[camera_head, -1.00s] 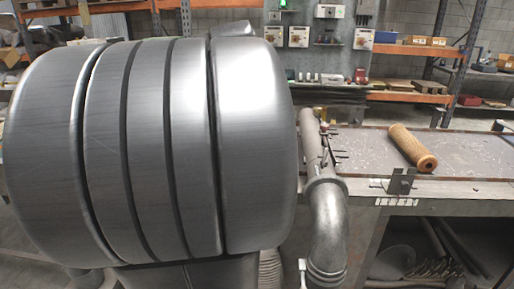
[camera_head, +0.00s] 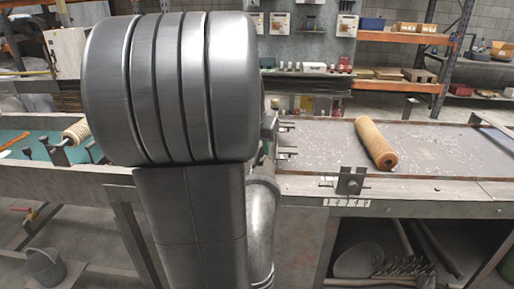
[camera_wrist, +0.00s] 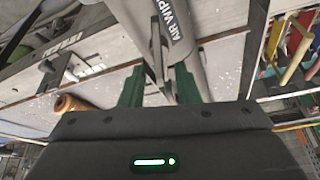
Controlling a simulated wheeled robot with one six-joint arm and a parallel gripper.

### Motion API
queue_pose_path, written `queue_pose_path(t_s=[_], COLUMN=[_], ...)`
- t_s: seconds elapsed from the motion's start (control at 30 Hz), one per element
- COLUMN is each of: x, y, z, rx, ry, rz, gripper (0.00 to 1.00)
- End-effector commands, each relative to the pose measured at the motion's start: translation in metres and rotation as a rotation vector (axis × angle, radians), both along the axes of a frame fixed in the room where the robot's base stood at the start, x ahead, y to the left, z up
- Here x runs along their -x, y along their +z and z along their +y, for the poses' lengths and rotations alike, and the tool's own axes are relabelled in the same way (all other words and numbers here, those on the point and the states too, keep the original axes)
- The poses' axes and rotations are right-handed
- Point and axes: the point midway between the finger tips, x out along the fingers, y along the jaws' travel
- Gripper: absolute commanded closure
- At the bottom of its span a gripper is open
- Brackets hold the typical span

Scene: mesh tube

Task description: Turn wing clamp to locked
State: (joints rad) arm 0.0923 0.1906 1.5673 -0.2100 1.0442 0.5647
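My gripper (camera_wrist: 159,82) shows in the wrist view with its two green fingers apart. A grey tube marked "AIR WIPE" (camera_wrist: 176,28) lies beyond and between the fingers. Narrow grey pieces (camera_wrist: 186,82) reach down from it into the gap; I cannot tell whether they touch the fingers. I cannot tell for certain which part is the wing clamp. A small dark notched bracket (camera_head: 350,181) stands at the bench's front edge in the head view, and a bracket shows at left in the wrist view (camera_wrist: 52,72). My gripper is hidden in the head view behind my arm.
A tan roll (camera_head: 375,143) lies on the right bench top (camera_head: 440,150). Shelving and a tool panel (camera_head: 300,30) are behind. My arm blocks the middle.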

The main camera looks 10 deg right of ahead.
Motion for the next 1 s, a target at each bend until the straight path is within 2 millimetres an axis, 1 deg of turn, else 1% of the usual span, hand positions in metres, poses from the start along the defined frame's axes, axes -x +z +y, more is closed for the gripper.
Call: queue_pose_path(t_s=[0.03, 0.13, 0.43, 0.47, 0.5, 0.6, 0.83, 1.0], x=[-0.0015, -0.0033, -0.004, -0.004, -0.0041, -0.0041, -0.004, -0.0037], y=[-0.0047, -0.0097, -0.0116, -0.0116, -0.0116, -0.0115, -0.0109, -0.0095], z=[-0.0014, -0.0025, -0.0028, -0.0028, -0.0027, -0.0027, -0.0027, -0.0029], rx=[0.001, 0.0, 0.0, 0.0, 0.0, 0.0, -0.001, -0.002], ry=[0.0, -0.001, 0.0, 0.0, 0.0, 0.0, 0.012, 0.1], rz=[0.001, 0.0, -0.001, -0.001, -0.001, -0.001, -0.002, 0.0], gripper=[0.71, 0.71, 0.71, 0.75, 0.83, 1.0, 1.0, 1.0])
